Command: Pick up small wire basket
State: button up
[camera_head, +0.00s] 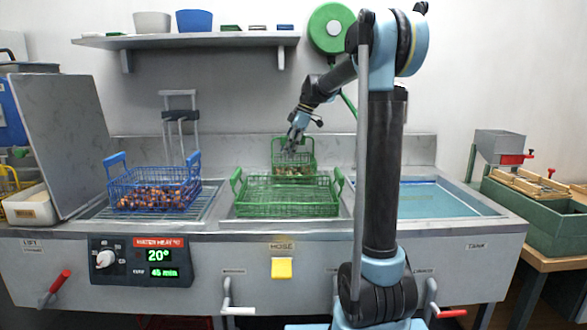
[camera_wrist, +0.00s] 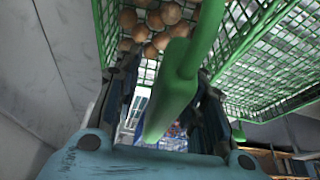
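The small green wire basket (camera_head: 293,163) stands behind the larger green wire basket (camera_head: 287,196) in the head view, with a few brown chestnuts in it. My gripper (camera_head: 293,142) is at its top, reaching down from above. In the wrist view, a thick green handle (camera_wrist: 178,85) runs between the spread fingers of my gripper (camera_wrist: 165,85). The fingers are apart, with gaps seen on both sides of the handle. Brown chestnuts (camera_wrist: 150,20) lie in the green mesh beyond. The handle hides part of the fingers' surroundings.
A blue wire basket (camera_head: 155,190) full of chestnuts sits to the left, and a water basin (camera_head: 432,200) lies to the right. A shelf (camera_head: 185,40) hangs above. A green hose reel (camera_head: 331,28) is on the wall near my arm.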

jog(key=shift+c, duration=0.6)
grip_shut()
jog(key=shift+r, duration=0.15)
